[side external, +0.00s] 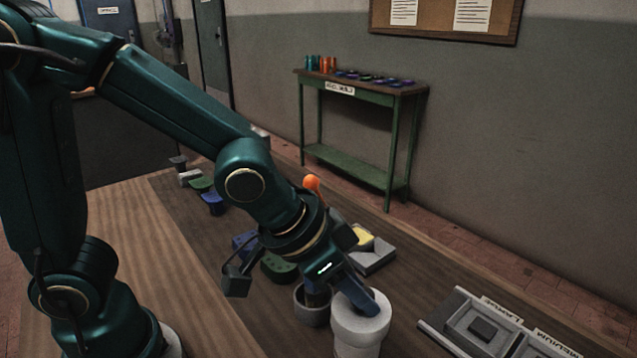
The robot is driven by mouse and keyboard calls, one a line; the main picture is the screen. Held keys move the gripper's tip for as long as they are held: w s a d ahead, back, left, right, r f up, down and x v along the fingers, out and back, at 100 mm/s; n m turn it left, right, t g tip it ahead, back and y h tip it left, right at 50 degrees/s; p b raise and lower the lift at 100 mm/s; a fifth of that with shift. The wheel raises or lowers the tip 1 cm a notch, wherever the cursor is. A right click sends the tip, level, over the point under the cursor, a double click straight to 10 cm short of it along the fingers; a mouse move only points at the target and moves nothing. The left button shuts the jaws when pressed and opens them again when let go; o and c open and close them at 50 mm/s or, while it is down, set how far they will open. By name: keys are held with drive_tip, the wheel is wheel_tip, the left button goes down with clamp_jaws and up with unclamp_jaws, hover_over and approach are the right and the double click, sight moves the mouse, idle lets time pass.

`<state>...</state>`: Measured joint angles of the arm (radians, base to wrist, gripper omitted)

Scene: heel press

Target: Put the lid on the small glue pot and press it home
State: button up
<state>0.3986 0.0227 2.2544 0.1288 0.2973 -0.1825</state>
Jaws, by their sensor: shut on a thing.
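My gripper (369,308) points down and to the right, its blue finger end at the top of a pale round piece. I take this piece to be the lid (347,322); the jaws are shut on it, though the grip itself is mostly hidden. The lid is wider than the pale body under it, which I take to be the small glue pot (357,352), cut off by the bottom edge. I cannot tell whether the lid is fully seated. A grey, cup-like vessel (311,311) stands just left, partly behind my gripper.
A grey tray with a yellow pad (364,238) lies behind my gripper. Green (278,268) and blue (213,203) pieces sit on the bench. A labelled grey fixture (481,328) is at right. A green side table (362,95) stands by the wall. Bench between pot and fixture is clear.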

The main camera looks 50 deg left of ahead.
sight(354, 310)
drive_tip(key=shift+f, duration=0.45)
idle(0.7)
drive_tip(key=shift+f, duration=0.45)
drive_tip(key=shift+f, duration=0.1)
drive_tip(key=shift+f, duration=0.3)
drive_tip(key=shift+f, duration=0.8)
idle(1.6)
drive_tip(key=o, duration=1)
drive_tip(key=shift+o, duration=0.2)
drive_tip(key=o, duration=0.4)
drive_tip(key=shift+o, duration=0.2)
